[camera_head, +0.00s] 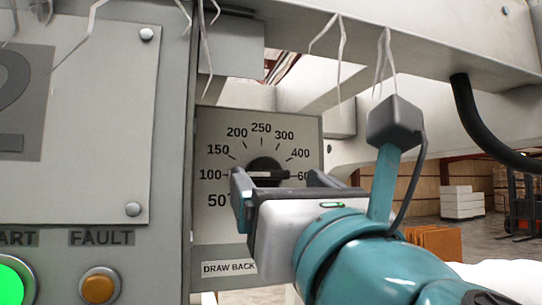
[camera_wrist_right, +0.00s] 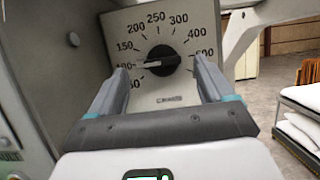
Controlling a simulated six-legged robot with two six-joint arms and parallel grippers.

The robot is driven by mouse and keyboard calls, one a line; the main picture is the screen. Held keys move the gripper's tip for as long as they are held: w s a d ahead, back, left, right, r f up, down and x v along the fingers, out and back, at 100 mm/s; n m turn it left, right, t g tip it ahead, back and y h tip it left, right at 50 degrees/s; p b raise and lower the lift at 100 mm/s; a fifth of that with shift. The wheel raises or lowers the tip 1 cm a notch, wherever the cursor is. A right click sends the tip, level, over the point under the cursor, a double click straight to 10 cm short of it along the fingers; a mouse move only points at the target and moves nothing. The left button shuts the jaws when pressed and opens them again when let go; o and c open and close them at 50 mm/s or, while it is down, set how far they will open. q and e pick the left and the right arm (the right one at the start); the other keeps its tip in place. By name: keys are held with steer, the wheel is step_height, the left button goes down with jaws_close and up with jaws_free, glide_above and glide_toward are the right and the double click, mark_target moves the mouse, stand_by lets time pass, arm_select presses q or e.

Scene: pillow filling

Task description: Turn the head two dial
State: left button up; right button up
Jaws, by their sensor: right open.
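The dial (camera_head: 263,166) is a round black knob on a grey plate with printed numbers from 50 up to about 600. In the right wrist view the dial (camera_wrist_right: 163,60) shows whole, and its white pointer line points left, towards 100. My right gripper (camera_head: 279,180) is open in front of the dial and hides its lower part in the head view. In the right wrist view the two fingers of my right gripper (camera_wrist_right: 159,66) stand apart, one to each side below the knob, with nothing between them. I cannot tell whether they touch it. My left gripper is not in view.
A grey panel marked 2 (camera_head: 80,120) stands left of the dial. Below it are a green button (camera_head: 12,282) and an orange FAULT button (camera_head: 99,287). A black cable (camera_head: 480,125) hangs at right. A forklift (camera_head: 522,205) and white stacked boxes (camera_head: 461,203) are far behind.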

mark_target(270, 172)
steer(key=shift+p+x, duration=0.35)
steer(key=shift+x, duration=0.75)
steer(key=shift+w+a+r, duration=0.1)
steer(key=shift+w+r, duration=0.05)
steer(key=shift+w, duration=0.3)
steer(key=shift+s, duration=0.15)
steer(key=shift+c, duration=1.2)
steer(key=c, duration=0.8)
steer(key=shift+m, duration=0.4)
